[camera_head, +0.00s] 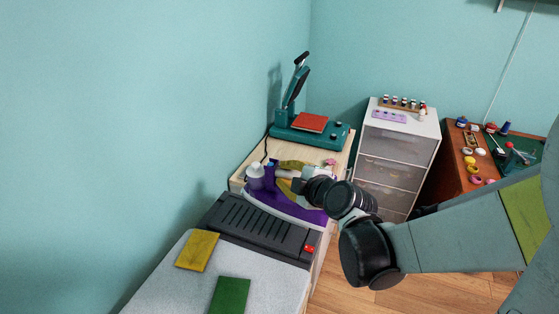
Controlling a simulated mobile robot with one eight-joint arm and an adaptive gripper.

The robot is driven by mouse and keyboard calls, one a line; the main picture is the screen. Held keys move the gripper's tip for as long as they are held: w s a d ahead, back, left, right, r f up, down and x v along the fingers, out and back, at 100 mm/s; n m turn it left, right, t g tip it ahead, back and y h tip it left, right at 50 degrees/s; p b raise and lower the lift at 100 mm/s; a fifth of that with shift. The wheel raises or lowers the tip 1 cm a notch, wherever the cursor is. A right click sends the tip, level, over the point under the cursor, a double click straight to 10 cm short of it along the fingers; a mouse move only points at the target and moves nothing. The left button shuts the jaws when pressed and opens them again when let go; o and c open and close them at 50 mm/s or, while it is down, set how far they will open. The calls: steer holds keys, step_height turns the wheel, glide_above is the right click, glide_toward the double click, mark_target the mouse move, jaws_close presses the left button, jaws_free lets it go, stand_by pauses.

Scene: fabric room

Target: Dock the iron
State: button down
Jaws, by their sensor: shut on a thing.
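The iron (270,197) has a purple body and a pale edge along its base. It is at the far edge of the dark grey ribbed dock (257,232); I cannot tell whether it touches the dock or is held above it. My gripper (297,184) reaches in from the right and is shut on the iron's upper part. The gripper's wrist hides the iron's right side, and the exact grip is hard to see. A red button (309,249) is at the dock's right end.
A grey ironing surface (190,283) with yellow (198,250) and green (230,296) cloths lies nearest. A teal heat press (308,132) stands behind on the wooden table (333,157). A drawer unit (398,157) and a cluttered desk (459,176) stand right. The wall is close left.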

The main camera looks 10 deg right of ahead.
mark_target(260, 195)
steer(key=a+f, duration=0.1)
steer(key=a, duration=0.1)
steer(key=w+a+f+b, duration=0.1)
steer(key=a+f, duration=0.1)
steer(key=w+a+f+b, duration=0.1)
steer(key=a, duration=0.1)
steer(key=shift+w+a+f, duration=0.15)
steer(key=shift+w+a, duration=0.1)
steer(key=shift+a, duration=0.15)
steer(key=shift+f+b, duration=1.4)
steer(key=shift+f, duration=0.65)
steer(key=c, duration=1.5)
jaws_free()
steer(key=shift+f, duration=0.1)
steer(key=shift+o, duration=0.7)
steer(key=shift+s, duration=0.1)
